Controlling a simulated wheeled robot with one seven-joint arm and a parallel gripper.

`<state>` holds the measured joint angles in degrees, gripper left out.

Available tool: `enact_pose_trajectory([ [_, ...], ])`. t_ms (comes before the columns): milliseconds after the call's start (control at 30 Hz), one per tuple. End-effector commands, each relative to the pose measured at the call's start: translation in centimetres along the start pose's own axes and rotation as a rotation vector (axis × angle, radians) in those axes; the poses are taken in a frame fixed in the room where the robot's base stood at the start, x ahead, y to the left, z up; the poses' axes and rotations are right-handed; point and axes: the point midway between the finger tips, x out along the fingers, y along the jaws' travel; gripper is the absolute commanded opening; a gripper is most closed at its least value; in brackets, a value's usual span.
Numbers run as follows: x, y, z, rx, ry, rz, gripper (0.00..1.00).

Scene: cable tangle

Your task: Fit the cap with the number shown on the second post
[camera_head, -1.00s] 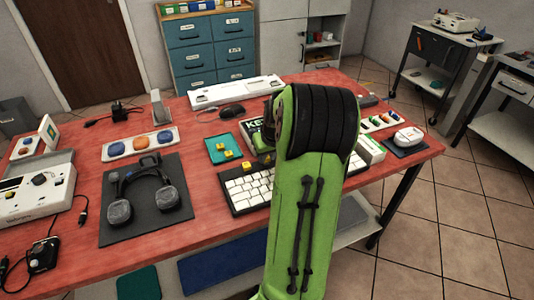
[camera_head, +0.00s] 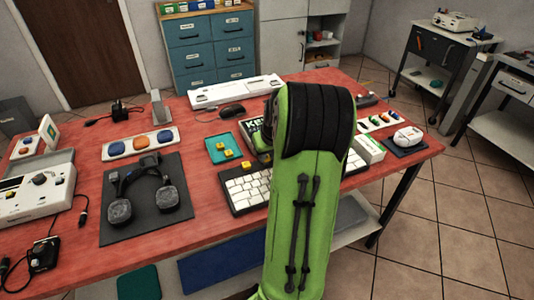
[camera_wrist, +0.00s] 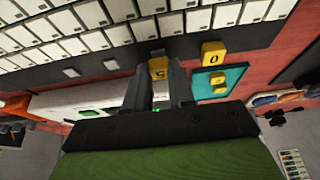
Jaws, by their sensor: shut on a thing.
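My gripper (camera_wrist: 160,84) is shut on a yellow cap (camera_wrist: 158,69) marked with what looks like a 5, in the wrist view. The held cap is right by a small pale post (camera_wrist: 156,52) on the dark strip of the keyboard (camera_wrist: 40,77); I cannot tell whether they touch. Two more pale posts, one nearer (camera_wrist: 110,65) and one farther left (camera_wrist: 72,72), stand bare on that strip. A yellow cap marked 0 (camera_wrist: 213,53) sits on the strip to the right. In the head view my green arm hides my gripper.
A teal tray (camera_wrist: 234,76) with yellow caps (camera_wrist: 218,79) lies beside the keyboard. In the head view, headphones (camera_head: 150,190) on a dark mat are left of the keyboard, and a mouse (camera_head: 231,111) lies behind the tray. Red table is bare between them.

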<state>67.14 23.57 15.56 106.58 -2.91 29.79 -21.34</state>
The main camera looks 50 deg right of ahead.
Motion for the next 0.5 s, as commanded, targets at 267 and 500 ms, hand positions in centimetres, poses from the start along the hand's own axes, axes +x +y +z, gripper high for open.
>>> enact_pose_trajectory([
  [267, 0.26, 0.0, 0.11, 0.0, 0.0, 0.0, 0.0],
  [500, 0.53, 0.0, 0.23, 0.0, 0.0, 0.0, 0.0],
])
